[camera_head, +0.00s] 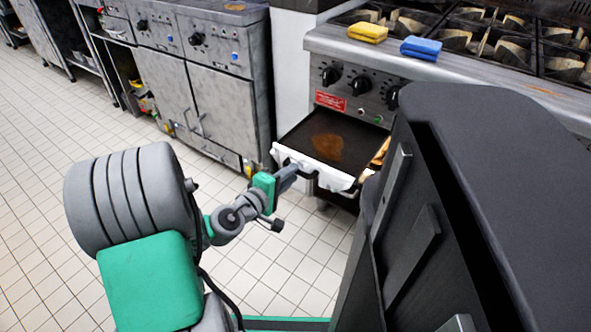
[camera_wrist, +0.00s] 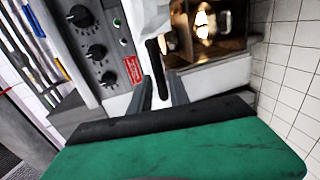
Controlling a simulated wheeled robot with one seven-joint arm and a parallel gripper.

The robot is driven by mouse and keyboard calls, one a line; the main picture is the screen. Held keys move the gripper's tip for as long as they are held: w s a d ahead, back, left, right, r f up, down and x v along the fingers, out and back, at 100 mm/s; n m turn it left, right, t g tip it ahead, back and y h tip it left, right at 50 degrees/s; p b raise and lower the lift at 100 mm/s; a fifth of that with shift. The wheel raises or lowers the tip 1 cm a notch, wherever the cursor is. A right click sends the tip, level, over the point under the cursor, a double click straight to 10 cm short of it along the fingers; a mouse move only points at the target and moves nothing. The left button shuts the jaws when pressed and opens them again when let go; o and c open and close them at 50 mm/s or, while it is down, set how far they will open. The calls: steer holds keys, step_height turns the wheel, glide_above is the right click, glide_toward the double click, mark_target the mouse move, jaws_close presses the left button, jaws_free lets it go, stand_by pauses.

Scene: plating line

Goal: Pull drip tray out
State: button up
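The drip tray (camera_head: 304,135) is a dark flat tray with a brown stain, below the cooktop's knob panel. It sticks out from the front of the range, with a white cloth or cover (camera_head: 338,180) along its front edge. My gripper (camera_head: 288,177) is at the left part of that front edge. In the wrist view its two grey fingers (camera_wrist: 161,90) stand apart on either side of a black bar-like handle (camera_wrist: 157,68), with narrow gaps showing. The white cover (camera_wrist: 150,18) hangs beside the handle. Firm contact cannot be made out.
Steel cabinets (camera_head: 197,95) stand to the left. The tiled floor (camera_head: 45,180) is clear at left. My dark body covers the right side of the head view.

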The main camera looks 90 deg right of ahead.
steer(key=shift+p+v, duration=0.35)
steer(key=shift+v, duration=2)
